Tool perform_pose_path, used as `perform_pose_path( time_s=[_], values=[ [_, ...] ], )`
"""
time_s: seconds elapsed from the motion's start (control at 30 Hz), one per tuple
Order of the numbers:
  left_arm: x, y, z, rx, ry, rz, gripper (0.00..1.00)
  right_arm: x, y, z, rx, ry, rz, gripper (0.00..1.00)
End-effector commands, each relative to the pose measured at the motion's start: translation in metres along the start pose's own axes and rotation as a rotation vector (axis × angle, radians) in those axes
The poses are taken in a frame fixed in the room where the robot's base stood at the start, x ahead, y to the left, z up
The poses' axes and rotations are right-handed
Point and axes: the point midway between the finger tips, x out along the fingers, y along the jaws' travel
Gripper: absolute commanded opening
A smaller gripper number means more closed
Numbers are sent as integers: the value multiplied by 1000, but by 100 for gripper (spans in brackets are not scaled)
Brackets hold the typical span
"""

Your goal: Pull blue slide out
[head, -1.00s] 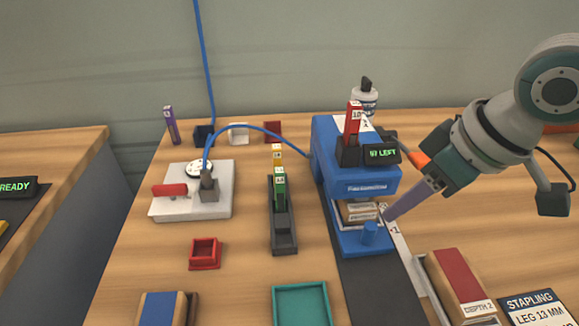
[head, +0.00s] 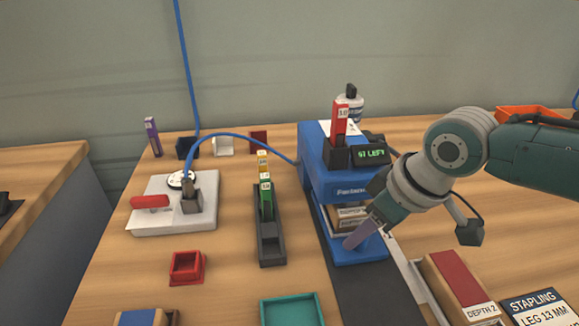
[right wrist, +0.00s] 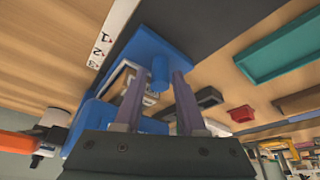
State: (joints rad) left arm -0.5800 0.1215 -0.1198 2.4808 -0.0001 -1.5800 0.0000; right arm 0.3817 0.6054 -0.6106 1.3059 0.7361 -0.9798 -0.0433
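The blue slide (head: 362,257) is a flat plate at the foot of the blue stapling machine (head: 317,165), with an upright blue peg. In the right wrist view, the slide (right wrist: 178,35) carries the peg (right wrist: 160,72), which stands between my two fingertips. My right gripper (head: 352,240) has purple fingers and sits low in front of the machine; in the head view it hides the peg. In the right wrist view my gripper (right wrist: 157,85) is open, with gaps beside the peg. Cardboard-like pieces (head: 350,217) lie inside the machine's mouth. My left gripper is not in view.
A dark strip (head: 375,295) runs forward from the machine, clear on top. A boxed block labelled DEPTH 2 (head: 455,277) stands to its right, a teal tray (head: 290,310) to its left. A black stapler-like holder (head: 270,245) and a red tray (head: 187,267) lie further left.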

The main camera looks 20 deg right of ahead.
Motion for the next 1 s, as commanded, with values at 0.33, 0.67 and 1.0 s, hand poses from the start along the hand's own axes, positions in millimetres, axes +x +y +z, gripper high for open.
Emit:
perform_pose_path(
  time_s=[0.33, 0.67, 1.0],
  values=[
    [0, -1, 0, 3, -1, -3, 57, 0, 0, 0, 1, 0, 0, 6],
    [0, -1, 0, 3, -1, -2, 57, 0, 0, 0, 1, 0, 0, 0],
    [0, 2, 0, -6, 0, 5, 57, 0, 0, 0, 1, 0, 0, 0]
  ],
)
